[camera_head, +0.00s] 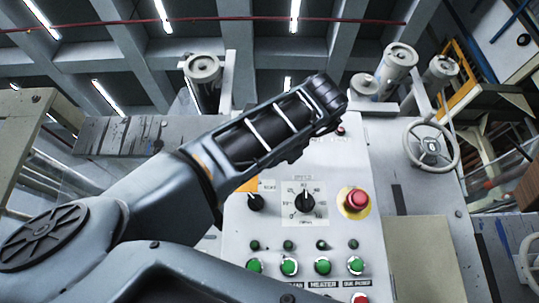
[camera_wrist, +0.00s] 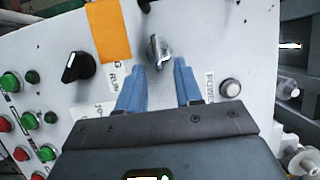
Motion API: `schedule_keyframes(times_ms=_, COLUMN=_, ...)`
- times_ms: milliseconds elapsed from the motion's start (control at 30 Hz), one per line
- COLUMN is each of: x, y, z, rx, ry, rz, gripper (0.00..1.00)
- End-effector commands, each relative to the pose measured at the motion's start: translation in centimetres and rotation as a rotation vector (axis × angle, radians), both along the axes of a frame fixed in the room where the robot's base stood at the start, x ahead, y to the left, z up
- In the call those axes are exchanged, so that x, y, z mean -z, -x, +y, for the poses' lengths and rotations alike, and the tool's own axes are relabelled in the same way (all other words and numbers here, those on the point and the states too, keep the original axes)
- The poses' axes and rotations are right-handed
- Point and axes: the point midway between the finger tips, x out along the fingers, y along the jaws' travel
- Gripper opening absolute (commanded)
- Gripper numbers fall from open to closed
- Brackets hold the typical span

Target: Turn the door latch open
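A small metal latch knob (camera_wrist: 159,50) sticks out of the white panel in the wrist view, just beyond my fingertips and roughly between their lines. My gripper (camera_wrist: 159,68) is open, with its two blue fingers apart and nothing visible between them. Whether the fingertips touch the latch cannot be told. In the head view, my arm reaches up across the white control panel (camera_head: 375,180), and the latch is not visible there, likely behind the arm.
A black selector knob (camera_wrist: 78,67), an orange label (camera_wrist: 108,30) and a pale round button (camera_wrist: 230,88) lie around the latch. In the head view, a red emergency button (camera_head: 356,199), several green buttons (camera_head: 289,266) and a handwheel (camera_head: 431,146) are near my arm.

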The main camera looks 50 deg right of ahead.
Motion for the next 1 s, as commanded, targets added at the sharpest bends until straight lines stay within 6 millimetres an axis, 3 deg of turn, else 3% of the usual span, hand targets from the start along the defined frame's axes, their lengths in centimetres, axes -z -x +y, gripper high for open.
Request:
schedule_keyframes(times_ms=433, x=0.2, y=5.6, z=3.2, rx=0.0, ry=-0.001, rz=-0.003, gripper=0.35)
schedule_keyframes(times_ms=1000, x=0.1, y=6.4, z=3.6, rx=-0.001, ry=-0.001, rz=-0.001, gripper=0.35)
